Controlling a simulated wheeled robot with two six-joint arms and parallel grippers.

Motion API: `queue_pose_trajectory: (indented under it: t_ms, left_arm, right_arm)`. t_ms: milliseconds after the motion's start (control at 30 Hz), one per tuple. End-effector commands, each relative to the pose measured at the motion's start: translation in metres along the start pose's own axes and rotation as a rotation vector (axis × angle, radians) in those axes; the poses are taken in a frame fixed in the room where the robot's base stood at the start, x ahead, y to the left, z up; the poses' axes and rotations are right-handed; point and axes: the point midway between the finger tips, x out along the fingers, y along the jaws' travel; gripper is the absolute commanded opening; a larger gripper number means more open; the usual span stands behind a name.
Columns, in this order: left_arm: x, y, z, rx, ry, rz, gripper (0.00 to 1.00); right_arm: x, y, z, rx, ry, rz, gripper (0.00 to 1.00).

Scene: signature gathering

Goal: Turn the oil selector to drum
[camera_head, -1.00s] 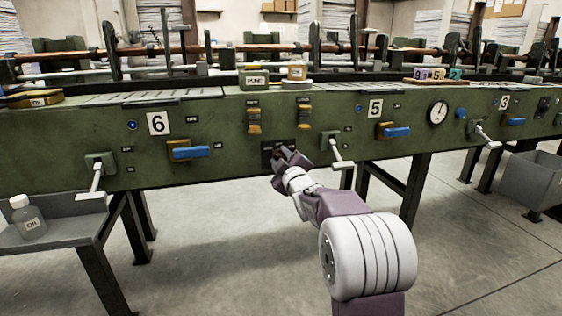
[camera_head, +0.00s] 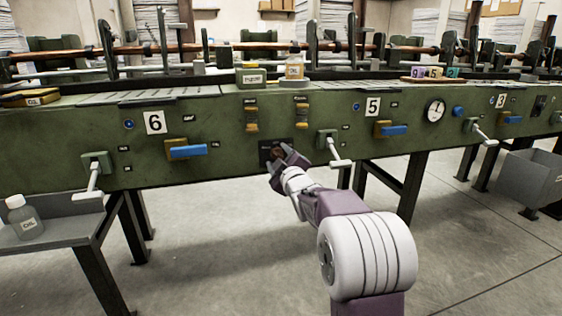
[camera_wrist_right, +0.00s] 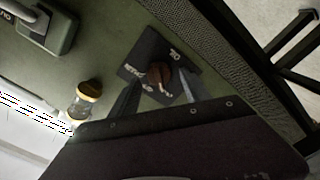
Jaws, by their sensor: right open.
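The oil selector is a round brown knob (camera_wrist_right: 159,75) on a dark square plate (camera_wrist_right: 140,53) with white lettering, on the green machine front. In the head view the dark plate (camera_head: 268,146) sits low on the panel, partly hidden by my right gripper. My right gripper (camera_head: 287,157) is at the plate. In the right wrist view the gripper (camera_wrist_right: 160,92) is open, with its two fingers on either side of the knob. I cannot tell whether the fingers touch the knob. My left gripper is not in view.
A white-handled lever (camera_head: 335,148) stands just right of my right gripper. A blue handle (camera_head: 188,151) is to the left. A grey side table (camera_head: 60,232) holds a bottle (camera_head: 25,217). The floor in front is clear.

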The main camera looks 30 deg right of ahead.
Motion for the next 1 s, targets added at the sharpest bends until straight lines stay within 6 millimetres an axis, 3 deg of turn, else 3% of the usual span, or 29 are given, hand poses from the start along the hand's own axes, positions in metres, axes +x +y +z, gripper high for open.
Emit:
queue_pose_trajectory:
  t_ms: [300, 433, 1000]
  left_arm:
    - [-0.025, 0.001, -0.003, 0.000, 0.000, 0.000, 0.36]
    - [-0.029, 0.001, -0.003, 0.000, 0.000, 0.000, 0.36]
    - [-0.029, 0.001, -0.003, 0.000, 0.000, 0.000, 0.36]
  right_arm:
    - [-0.063, 0.004, -0.002, 0.000, -0.001, 0.001, 0.55]
    - [-0.080, 0.002, -0.001, -0.001, -0.001, 0.000, 0.55]
    - [-0.085, 0.000, -0.001, -0.001, 0.001, -0.001, 0.55]
